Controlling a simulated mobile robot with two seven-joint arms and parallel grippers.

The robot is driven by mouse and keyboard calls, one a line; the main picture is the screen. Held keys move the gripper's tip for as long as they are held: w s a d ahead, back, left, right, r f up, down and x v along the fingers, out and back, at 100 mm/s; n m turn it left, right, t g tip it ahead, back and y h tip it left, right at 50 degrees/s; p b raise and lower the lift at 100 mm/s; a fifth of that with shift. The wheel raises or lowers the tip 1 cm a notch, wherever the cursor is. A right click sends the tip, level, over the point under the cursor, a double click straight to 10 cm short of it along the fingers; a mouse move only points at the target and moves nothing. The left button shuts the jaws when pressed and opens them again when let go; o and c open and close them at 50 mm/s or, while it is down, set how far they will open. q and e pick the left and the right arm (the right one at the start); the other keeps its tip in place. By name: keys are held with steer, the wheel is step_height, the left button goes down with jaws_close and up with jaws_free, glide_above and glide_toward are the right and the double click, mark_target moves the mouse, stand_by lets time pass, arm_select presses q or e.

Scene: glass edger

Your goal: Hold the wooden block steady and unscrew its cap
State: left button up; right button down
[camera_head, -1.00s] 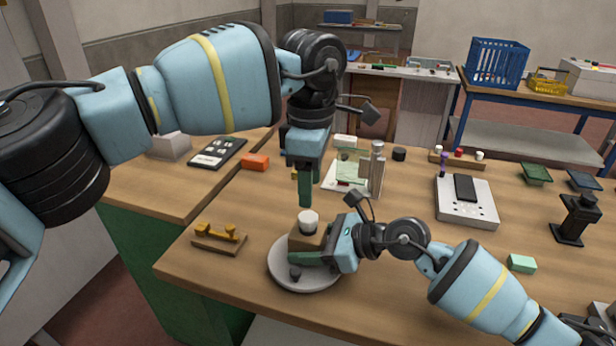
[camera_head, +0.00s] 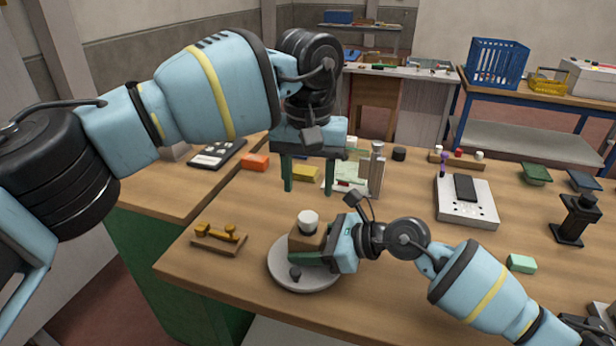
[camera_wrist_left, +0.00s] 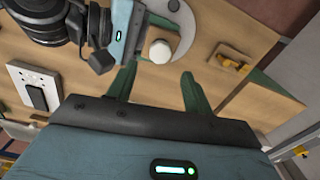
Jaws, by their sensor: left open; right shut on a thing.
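The wooden block (camera_head: 305,243) stands on a round light-grey plate (camera_head: 278,283). Its white cap (camera_head: 308,219) sits on top and also shows in the left wrist view (camera_wrist_left: 160,51). My right gripper (camera_head: 315,256) is shut on the block from the right; its near green finger lies across the block's front side. My left gripper (camera_head: 308,176) is open and empty, its two green fingers pointing down, above and behind the cap. In the left wrist view my left fingers (camera_wrist_left: 157,90) are spread, with the cap a little beyond the gap between them.
Behind my left gripper are a yellow block (camera_head: 306,173), papers and a grey metal post (camera_head: 376,170). A white device (camera_head: 467,201) stands right. The front table edge is clear.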

mark_target(308, 216)
arm_select(q)
steer(key=shift+m, duration=0.8)
steer(key=shift+f, duration=4)
